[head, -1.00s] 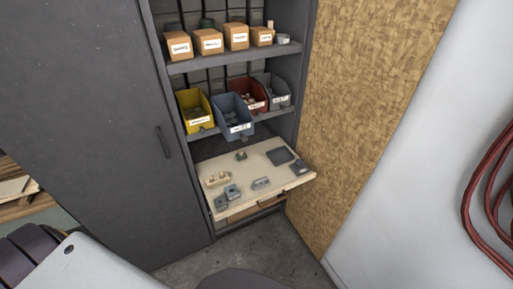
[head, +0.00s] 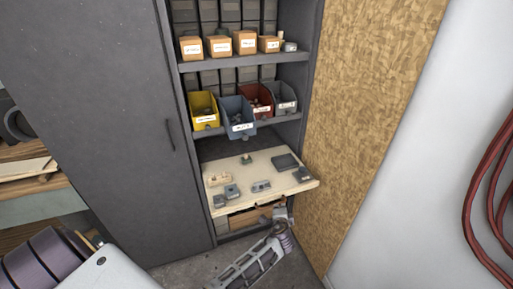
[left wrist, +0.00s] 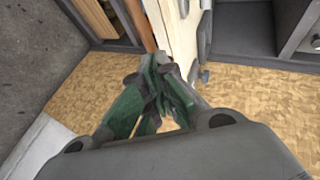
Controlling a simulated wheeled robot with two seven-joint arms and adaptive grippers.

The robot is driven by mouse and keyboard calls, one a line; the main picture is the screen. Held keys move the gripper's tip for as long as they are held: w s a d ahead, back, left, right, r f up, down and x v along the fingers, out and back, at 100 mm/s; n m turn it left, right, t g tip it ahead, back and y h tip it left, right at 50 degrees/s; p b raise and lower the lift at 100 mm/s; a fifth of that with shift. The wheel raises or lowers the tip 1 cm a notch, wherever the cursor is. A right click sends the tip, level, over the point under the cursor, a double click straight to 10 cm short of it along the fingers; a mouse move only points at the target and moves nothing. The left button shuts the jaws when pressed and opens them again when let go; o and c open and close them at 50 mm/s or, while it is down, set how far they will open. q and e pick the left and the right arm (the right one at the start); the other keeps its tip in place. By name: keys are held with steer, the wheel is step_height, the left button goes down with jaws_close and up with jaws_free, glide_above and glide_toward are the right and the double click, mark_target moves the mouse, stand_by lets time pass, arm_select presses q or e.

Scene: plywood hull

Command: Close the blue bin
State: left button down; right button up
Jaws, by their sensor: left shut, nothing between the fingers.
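The blue bin (head: 238,118) stands on the middle shelf of the cabinet, between a yellow bin and a red bin. It juts forward past its neighbours over the shelf edge, and small parts show inside. My left gripper (head: 281,212) is low in the head view, near the front edge of the pull-out board, well below and to the right of the blue bin. In the left wrist view its green-padded fingers (left wrist: 158,68) are shut and empty, close to the board's edge. The blue bin cannot be made out there. My right gripper is not in view.
The pull-out board (head: 235,203) sticks out below the bins, with several grey parts on it. The yellow bin (head: 203,110), red bin (head: 262,99) and grey bin (head: 285,104) share the shelf. A closed cabinet door (head: 90,120) is left; a chipboard panel (head: 365,120) is right.

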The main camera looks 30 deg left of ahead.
arm_select(q)
steer(key=s+a+r+n+y, duration=0.1)
steer(key=a+r+y, duration=0.1)
steer(key=r, duration=0.7)
steer(key=s+a+r+n+y, duration=0.1)
steer(key=r+y, duration=0.3)
steer(key=r, duration=0.4)
steer(key=s+a+r+y, duration=0.2)
steer(key=a+r, duration=0.1)
steer(key=r, duration=0.6)
steer(key=shift+s+r+n+y+b, duration=0.2)
steer(key=shift+r+n+y+b, duration=0.1)
steer(key=shift+n+y+b, duration=0.15)
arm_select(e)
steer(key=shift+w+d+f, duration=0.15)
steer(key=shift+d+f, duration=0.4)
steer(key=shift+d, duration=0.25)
arm_select(q)
steer(key=shift+a, duration=0.15)
steer(key=p+x, duration=0.2)
steer(key=x, duration=1.2)
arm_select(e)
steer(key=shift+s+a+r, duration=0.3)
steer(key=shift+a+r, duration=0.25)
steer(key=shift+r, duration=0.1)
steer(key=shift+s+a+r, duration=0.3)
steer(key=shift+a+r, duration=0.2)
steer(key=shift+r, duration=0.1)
